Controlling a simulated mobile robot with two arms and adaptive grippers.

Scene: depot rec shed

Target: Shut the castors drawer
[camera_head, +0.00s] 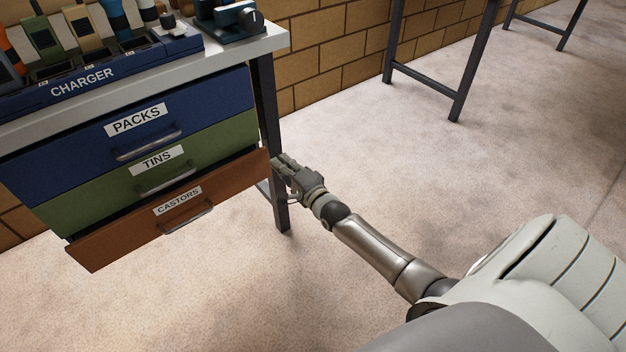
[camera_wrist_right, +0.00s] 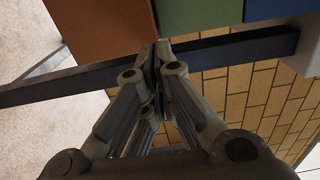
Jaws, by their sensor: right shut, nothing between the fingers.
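The castors drawer (camera_head: 125,239) is the brown bottom drawer of the bench, with a label and a metal handle (camera_head: 187,218). It stands out past the drawers above, partly open, with a dark gap along its top edge. My right gripper (camera_head: 281,165) is shut and empty at the drawer's right end, by the bench leg. In the right wrist view the closed fingertips (camera_wrist_right: 155,58) point toward the brown drawer (camera_wrist_right: 103,28); I cannot tell whether they touch it. My left gripper is not in view.
The blue packs drawer (camera_head: 60,163) and green tins drawer (camera_head: 90,208) above look shut. A dark bench leg (camera_head: 268,110) stands close to my right gripper. A charger rack (camera_head: 110,80) sits on top. Pale floor lies open in front and to the right.

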